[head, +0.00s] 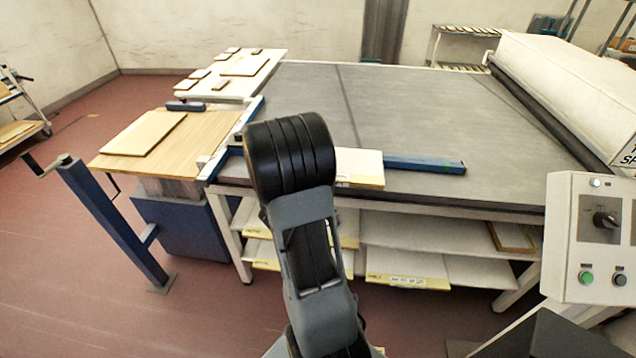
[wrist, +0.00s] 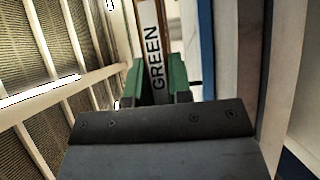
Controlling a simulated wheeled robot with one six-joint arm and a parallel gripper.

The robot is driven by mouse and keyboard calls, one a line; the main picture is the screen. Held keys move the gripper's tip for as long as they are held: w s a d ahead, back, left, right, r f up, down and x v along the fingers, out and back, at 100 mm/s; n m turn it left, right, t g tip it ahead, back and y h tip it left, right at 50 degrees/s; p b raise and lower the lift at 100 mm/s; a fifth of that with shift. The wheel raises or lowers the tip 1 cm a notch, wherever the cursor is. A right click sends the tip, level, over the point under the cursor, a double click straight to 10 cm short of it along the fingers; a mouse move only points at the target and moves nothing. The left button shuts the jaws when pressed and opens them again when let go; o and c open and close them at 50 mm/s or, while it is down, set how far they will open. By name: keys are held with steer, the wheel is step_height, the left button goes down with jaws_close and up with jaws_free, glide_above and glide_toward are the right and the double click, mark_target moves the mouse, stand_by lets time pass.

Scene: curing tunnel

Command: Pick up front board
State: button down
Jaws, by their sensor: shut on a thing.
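A white board (head: 360,166) with a pale yellow front edge lies at the near edge of the grey belt table in the head view. My arm covers its left part. My gripper is hidden behind my own arm in the head view. In the wrist view, my gripper (wrist: 158,84) has its green fingers closed on the edge of a board (wrist: 138,22) with a brown rim and a white label reading GREEN. This seems to be the front board. I cannot tell whether it is clear of the belt.
A blue bar (head: 425,164) lies right of the board on the belt table (head: 420,100). Labelled boards lie on the shelf (head: 440,232) below. A wooden side table (head: 110,163) and a crank post (head: 105,220) stand at left, a control box (head: 590,240) at right.

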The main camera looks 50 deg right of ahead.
steer(key=s+a+r+b, duration=0.2)
steer(key=s+b, duration=0.4)
steer(key=b, duration=0.4)
steer(key=shift+a+r, duration=0.3)
steer(key=shift+r, duration=0.05)
steer(key=shift+s+r, duration=0.1)
steer(key=shift+r, duration=0.05)
